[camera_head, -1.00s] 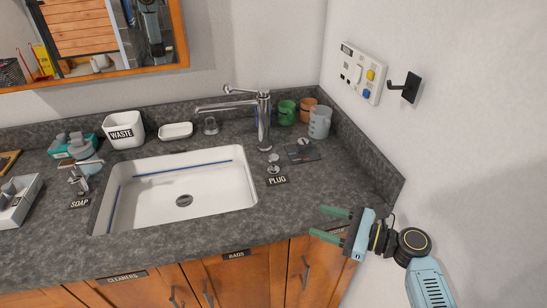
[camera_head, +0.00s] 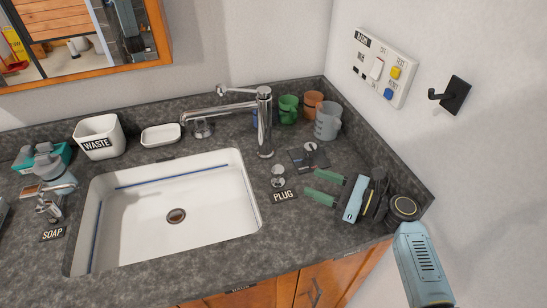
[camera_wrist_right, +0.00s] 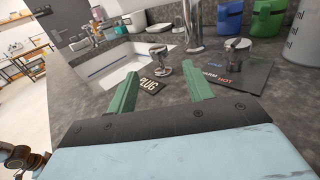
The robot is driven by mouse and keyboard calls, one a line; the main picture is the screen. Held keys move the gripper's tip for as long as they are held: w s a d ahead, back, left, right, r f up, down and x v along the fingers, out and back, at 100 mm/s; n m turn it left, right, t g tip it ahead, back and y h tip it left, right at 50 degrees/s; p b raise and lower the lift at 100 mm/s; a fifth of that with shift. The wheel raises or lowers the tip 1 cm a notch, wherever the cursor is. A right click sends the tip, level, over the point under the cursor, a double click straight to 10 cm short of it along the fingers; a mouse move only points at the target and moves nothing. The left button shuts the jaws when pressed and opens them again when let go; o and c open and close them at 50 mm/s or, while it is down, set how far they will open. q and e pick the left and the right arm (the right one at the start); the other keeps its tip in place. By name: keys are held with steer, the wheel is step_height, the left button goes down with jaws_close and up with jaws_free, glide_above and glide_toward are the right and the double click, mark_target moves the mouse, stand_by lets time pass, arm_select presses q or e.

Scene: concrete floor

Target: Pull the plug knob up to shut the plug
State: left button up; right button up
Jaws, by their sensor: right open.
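The plug knob (camera_head: 278,176) is a small chrome knob on the dark stone counter, right of the white sink (camera_head: 252,190) and behind the PLUG label (camera_head: 284,196). In the right wrist view the knob (camera_wrist_right: 161,66) stands upright ahead, between the lines of the two green fingers. My right gripper (camera_head: 314,187) is open and empty, its fingers pointing left toward the knob, a short gap away. The fingers also show in the right wrist view (camera_wrist_right: 160,92). The sink drain (camera_head: 176,216) is in the basin floor. My left gripper is not in view.
The chrome faucet (camera_head: 265,125) stands behind the knob. A second small knob (camera_head: 310,147) sits on a dark temperature plate close to my right gripper. Cups (camera_head: 327,121) stand in the back corner. The wall with a switch panel (camera_head: 385,68) and hook (camera_head: 452,96) bounds the right.

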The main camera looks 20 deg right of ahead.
mark_target(278, 168)
steer(key=x, duration=0.5)
steer(key=shift+a+r, duration=0.15)
steer(key=shift+a, duration=0.15)
steer(key=x, duration=0.5)
steer(key=shift+w+a, duration=0.35)
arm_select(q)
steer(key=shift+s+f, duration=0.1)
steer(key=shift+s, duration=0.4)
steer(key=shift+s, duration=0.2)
arm_select(e)
jaws_close()
